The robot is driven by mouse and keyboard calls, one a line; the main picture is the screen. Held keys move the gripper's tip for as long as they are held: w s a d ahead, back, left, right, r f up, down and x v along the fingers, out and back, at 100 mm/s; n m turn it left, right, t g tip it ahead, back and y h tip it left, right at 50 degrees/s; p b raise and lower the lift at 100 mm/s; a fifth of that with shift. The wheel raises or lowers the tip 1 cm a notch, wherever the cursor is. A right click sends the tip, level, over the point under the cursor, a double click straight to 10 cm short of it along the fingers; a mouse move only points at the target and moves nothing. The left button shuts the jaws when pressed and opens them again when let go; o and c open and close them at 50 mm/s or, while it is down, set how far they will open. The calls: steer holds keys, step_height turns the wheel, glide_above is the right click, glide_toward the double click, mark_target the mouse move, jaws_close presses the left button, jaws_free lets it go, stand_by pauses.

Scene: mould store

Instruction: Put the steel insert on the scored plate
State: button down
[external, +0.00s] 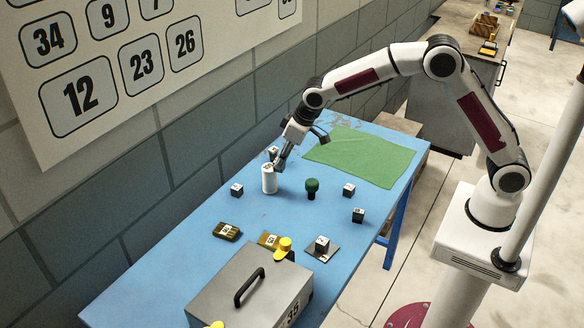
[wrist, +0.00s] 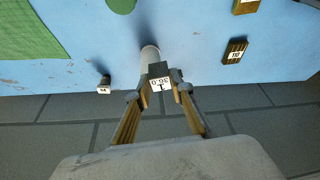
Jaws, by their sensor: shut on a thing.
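My gripper (external: 279,163) is shut on a dark block with a white label, seen between the fingertips in the wrist view (wrist: 160,86); I take this block (wrist: 154,70) as the steel insert. A white cylinder (external: 269,181) stands upright right by the fingertips; I cannot tell whether the block touches it. It also shows beyond the block in the wrist view (wrist: 149,53). A flat grey-brown plate (external: 333,253), seemingly the scored plate, lies near the table's right edge, with a labelled dark cube (external: 322,243) on it. Its scoring is too small to see.
Small labelled cubes (external: 237,190) (external: 348,190) (external: 358,215) and a green knobbed piece (external: 312,188) stand around. Brown labelled blocks (external: 226,232), a yellow knobbed piece (external: 284,245) and a grey handled box (external: 240,310) lie nearer. A green mat (external: 365,155) covers the far end; the wall runs alongside.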

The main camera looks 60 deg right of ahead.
steer(key=w+a+n, duration=0.2)
steer(key=a, duration=2)
steer(key=shift+a+y, duration=0.3)
steer(key=shift+y, duration=0.1)
steer(key=shift+f, duration=2.4)
glide_above(231, 234)
steer(key=s, duration=0.2)
steer(key=shift+w+d+f, duration=0.1)
steer(key=shift+d+f, duration=0.1)
steer(key=shift+f, duration=1.1)
steer(key=shift+w+d+f, duration=0.1)
steer(key=shift+d+f, duration=0.1)
steer(key=shift+f, duration=1.05)
steer(key=shift+s+f, duration=0.1)
steer(key=shift+f, duration=0.05)
